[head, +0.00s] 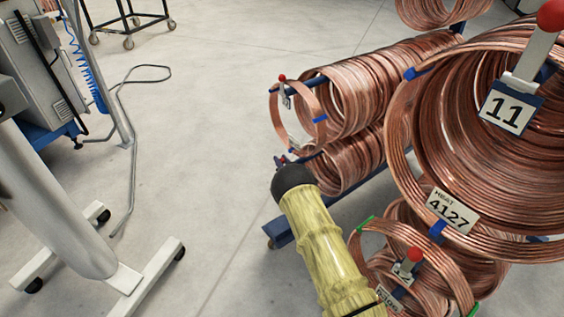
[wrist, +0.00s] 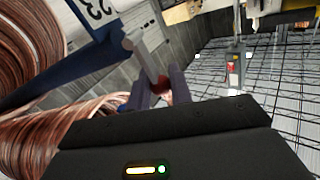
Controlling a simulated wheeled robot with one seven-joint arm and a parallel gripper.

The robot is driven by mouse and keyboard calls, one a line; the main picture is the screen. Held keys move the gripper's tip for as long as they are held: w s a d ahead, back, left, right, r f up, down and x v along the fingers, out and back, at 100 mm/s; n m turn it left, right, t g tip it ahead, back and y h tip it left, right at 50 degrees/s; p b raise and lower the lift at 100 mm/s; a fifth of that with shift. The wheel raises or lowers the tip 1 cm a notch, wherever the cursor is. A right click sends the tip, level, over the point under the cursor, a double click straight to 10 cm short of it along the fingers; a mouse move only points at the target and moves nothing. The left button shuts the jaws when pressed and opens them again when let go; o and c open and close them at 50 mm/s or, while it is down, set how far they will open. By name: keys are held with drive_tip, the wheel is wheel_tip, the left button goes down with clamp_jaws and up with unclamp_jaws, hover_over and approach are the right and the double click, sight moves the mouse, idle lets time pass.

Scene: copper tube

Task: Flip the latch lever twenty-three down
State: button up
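In the head view my arm, in a yellow-green sleeve with a dark round end, reaches to the lower middle coils. A pale bit of a latch (head: 290,157) shows just above the dark end.
Copper coils (head: 365,85) hang on blue racks at the right. Other levers with red knobs carry tags, one reading 11 (head: 507,107). A grey wheeled stand (head: 95,240) is at the left. Bare concrete floor (head: 215,130) lies between.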

drive_tip(key=shift+a, duration=0.1)
clamp_jaws()
drive_tip(key=shift+s+a+f+n+y+b, duration=0.15)
drive_tip(key=shift+s+a+n+b, duration=0.1)
drive_tip(key=shift+n, duration=0.4)
drive_tip(key=shift+s+a+n+y+b, duration=0.15)
drive_tip(key=shift+n+b, duration=0.1)
drive_tip(key=shift+n, duration=0.4)
drive_tip(key=s+a+f+n+y+b, duration=0.1)
drive_tip(key=f+n+y+b, duration=0.1)
drive_tip(key=n, duration=0.7)
drive_tip(key=s+a+f+n+y+b, duration=0.1)
drive_tip(key=a+f+n+y+b, duration=0.1)
drive_tip(key=n+b, duration=0.3)
drive_tip(key=shift+s+f+n, duration=0.25)
drive_tip(key=shift+f+n, duration=0.35)
drive_tip(key=shift+n, duration=1.3)
drive_tip(key=shift+a, duration=0.1)
drive_tip(key=o, duration=0.8)
unclamp_jaws()
